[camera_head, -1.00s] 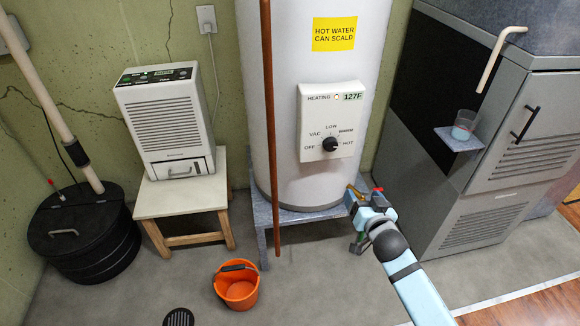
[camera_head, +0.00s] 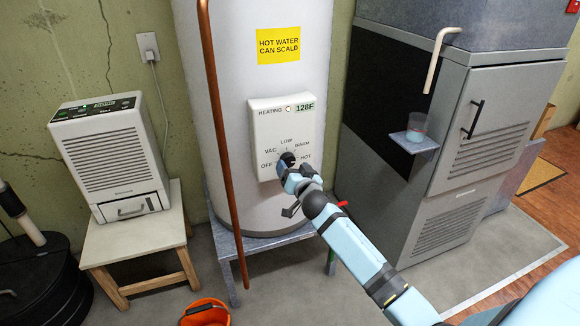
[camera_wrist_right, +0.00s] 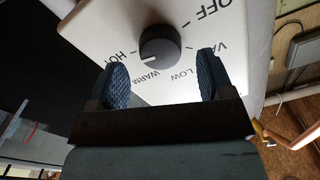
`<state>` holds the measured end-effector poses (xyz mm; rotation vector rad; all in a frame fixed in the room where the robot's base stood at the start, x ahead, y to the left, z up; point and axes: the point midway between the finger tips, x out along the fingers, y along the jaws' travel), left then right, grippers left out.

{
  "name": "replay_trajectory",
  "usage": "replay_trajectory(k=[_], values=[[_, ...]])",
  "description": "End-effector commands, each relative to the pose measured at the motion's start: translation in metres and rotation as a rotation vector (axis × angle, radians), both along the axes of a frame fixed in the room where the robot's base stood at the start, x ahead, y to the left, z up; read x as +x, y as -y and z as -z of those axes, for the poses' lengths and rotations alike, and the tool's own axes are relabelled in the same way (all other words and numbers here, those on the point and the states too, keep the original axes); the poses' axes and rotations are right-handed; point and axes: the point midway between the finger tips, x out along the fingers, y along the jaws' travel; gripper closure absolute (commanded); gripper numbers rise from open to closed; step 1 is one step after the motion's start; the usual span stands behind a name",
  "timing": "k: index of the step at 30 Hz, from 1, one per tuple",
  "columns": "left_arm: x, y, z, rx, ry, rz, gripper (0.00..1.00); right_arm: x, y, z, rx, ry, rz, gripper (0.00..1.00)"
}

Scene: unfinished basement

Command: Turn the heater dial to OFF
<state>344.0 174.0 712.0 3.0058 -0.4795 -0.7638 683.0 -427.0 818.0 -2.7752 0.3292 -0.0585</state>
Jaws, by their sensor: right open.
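The heater dial is a round black knob (camera_head: 288,158) on the white control panel (camera_head: 265,125) of the water heater (camera_head: 230,60). The panel is marked OFF, VAC, LOW, WARM and HOT, and its display reads 128F. In the right wrist view the knob (camera_wrist_right: 160,45) has a white mark pointing toward HOT or between HOT and WARM. My right gripper (camera_head: 285,170) is at the panel, covering the knob's lower part. In the wrist view its open fingers (camera_wrist_right: 162,78) stand on both sides just short of the knob, with nothing between them. My left gripper is not in view.
A copper pipe (camera_head: 220,140) runs upright in front of the heater, left of the panel. A grey cabinet (camera_head: 440,130) with a small shelf and cup (camera_head: 416,126) stands at the right. A dehumidifier (camera_head: 108,155) sits on a stool at left. An orange bucket (camera_head: 205,314) is on the floor.

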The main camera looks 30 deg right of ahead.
Motion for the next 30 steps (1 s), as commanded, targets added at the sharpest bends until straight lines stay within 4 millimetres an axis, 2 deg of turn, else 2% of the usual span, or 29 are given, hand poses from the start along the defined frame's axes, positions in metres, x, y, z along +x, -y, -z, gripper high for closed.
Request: replay_trajectory(k=[1,6,16,17,21,23,30], values=[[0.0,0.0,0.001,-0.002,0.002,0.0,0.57,0.008,0.002,0.0,-0.002,0.001,-0.001,0.26],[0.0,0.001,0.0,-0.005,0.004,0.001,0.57,0.022,0.005,0.001,-0.001,-0.001,-0.001,0.26],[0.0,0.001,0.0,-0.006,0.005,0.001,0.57,0.025,0.006,0.001,0.0,-0.001,0.0,0.26],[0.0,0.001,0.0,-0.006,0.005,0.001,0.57,0.025,0.006,0.001,0.0,-0.001,0.0,0.31],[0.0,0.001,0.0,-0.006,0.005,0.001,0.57,0.025,0.006,0.0,0.0,-0.001,0.0,0.63],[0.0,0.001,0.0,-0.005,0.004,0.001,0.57,0.025,0.006,0.001,0.0,-0.001,0.0,0.75],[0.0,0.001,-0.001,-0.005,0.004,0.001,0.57,0.025,0.005,0.0,-0.011,-0.004,0.0,0.75]])
